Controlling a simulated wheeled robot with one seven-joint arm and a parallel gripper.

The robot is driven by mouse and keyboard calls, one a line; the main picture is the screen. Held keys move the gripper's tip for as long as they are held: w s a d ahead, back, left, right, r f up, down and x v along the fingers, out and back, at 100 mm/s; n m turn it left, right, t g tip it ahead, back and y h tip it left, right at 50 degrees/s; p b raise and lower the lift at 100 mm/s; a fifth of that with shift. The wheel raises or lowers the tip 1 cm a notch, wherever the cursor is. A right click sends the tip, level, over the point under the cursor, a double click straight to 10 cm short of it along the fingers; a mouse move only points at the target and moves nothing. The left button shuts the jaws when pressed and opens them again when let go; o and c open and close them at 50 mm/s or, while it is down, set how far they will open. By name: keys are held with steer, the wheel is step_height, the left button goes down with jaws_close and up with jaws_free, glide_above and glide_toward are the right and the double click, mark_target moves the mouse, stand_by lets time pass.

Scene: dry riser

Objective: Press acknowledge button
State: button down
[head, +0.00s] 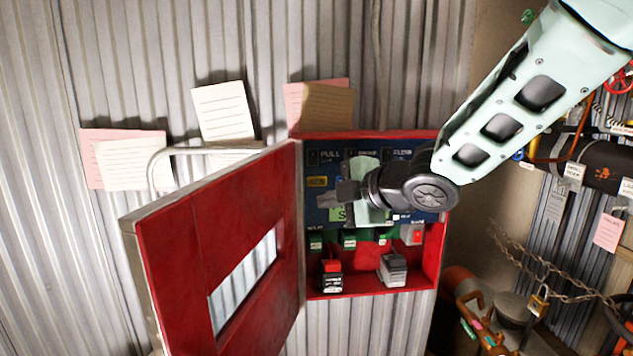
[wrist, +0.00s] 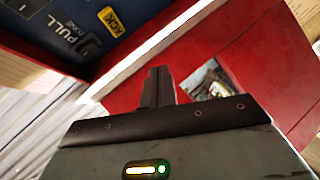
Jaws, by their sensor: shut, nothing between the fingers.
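A yellow label (head: 317,182) sits on the left part of the blue panel (head: 349,148) inside the open red cabinet. In the wrist view this label reads ACK (wrist: 110,20). I cannot make out a separate acknowledge button beside it. My gripper (head: 324,199) is shut and empty, in front of the panel just below and right of the yellow label in the head view. In the wrist view my gripper's fingers (wrist: 157,73) point towards the red cabinet surfaces, apart from the label. My gripper and wrist hide the middle of the panel.
The red cabinet door (head: 215,220) stands open at the left, with a window in it. A black switch (wrist: 88,46) is beside the PULL lettering. Green terminals, a red switch (head: 417,234) and two small blocks (head: 393,268) (head: 331,276) are lower in the cabinet. A chain (head: 550,275) hangs right.

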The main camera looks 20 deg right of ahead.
mark_target(324, 185)
steer(key=shift+w+d+p, duration=0.3)
steer(key=shift+w+p, duration=0.2)
steer(key=shift+w, duration=0.85)
steer(key=shift+w+d+p, duration=0.25)
steer(key=shift+w+p, duration=0.25)
steer(key=shift+w, duration=0.85)
steer(key=shift+w+d+p, duration=0.3)
steer(key=shift+w+p, duration=0.2)
steer(key=shift+w, duration=0.85)
steer(key=shift+w, duration=0.2)
steer(key=shift+w, duration=0.2)
steer(key=shift+w+d, duration=0.2)
steer(key=shift+w, duration=0.3)
steer(key=shift+s+a, duration=0.2)
steer(key=shift+s, duration=0.7)
steer(key=shift+s+a+b, duration=0.25)
steer(key=shift+s+b, duration=0.45)
steer(key=shift+s, duration=0.55)
steer(key=shift+s+a+b, duration=0.25)
steer(key=shift+s+b, duration=0.4)
steer(key=shift+s, duration=0.55)
